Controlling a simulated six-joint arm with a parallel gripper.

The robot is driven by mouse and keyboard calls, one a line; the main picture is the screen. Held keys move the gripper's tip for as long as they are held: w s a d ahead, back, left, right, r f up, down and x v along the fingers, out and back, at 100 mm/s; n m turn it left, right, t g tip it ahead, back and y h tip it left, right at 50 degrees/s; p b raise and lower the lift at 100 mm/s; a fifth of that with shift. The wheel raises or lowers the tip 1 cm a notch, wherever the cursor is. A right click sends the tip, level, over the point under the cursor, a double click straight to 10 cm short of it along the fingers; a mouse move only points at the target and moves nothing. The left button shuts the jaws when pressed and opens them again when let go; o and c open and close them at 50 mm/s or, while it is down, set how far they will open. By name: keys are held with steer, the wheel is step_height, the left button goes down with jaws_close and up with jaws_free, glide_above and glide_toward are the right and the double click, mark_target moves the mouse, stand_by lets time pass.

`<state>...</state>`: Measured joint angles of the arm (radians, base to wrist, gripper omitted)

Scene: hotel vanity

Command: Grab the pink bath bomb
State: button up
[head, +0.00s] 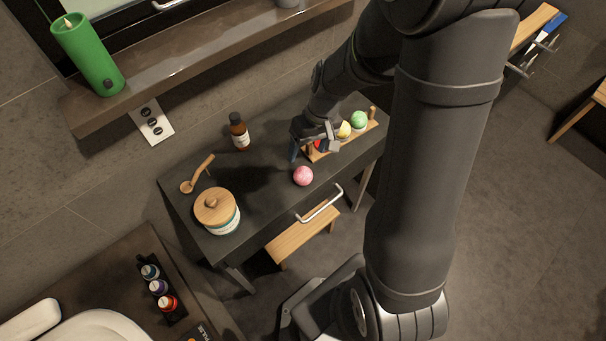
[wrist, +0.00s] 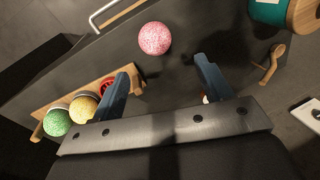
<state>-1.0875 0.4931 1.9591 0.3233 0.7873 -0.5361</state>
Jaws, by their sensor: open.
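The pink bath bomb (head: 303,176) is a speckled pink ball on the dark table, near its front edge. It also shows in the wrist view (wrist: 155,38), beyond my fingertips and near the middle. My gripper (head: 311,146) is above the table, behind the ball in the head view and beside the wooden tray. In the wrist view its two blue-grey fingers (wrist: 162,70) are spread apart with nothing between them. The ball is clear of the fingers.
A wooden tray (wrist: 42,109) holds a yellow ball (wrist: 84,106), a green ball (wrist: 57,122) and a red item (wrist: 136,83) close to one finger. A brown bottle (head: 239,133), a wooden scoop (head: 199,174) and a lidded jar (head: 217,212) stand left.

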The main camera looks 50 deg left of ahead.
mark_target(306, 171)
steer(key=x, duration=0.4)
steer(key=shift+w+d+x, duration=0.1)
steer(key=shift+d+x, duration=0.05)
steer(key=shift+x, duration=0.7)
steer(key=shift+w+d+x, duration=0.1)
steer(key=shift+d+x, duration=0.1)
steer(key=shift+x, duration=0.7)
steer(key=shift+w+d+x, duration=0.1)
steer(key=shift+d+x, duration=0.05)
steer(key=shift+x, duration=0.7)
steer(key=shift+f, duration=0.1)
steer(key=c, duration=1.1)
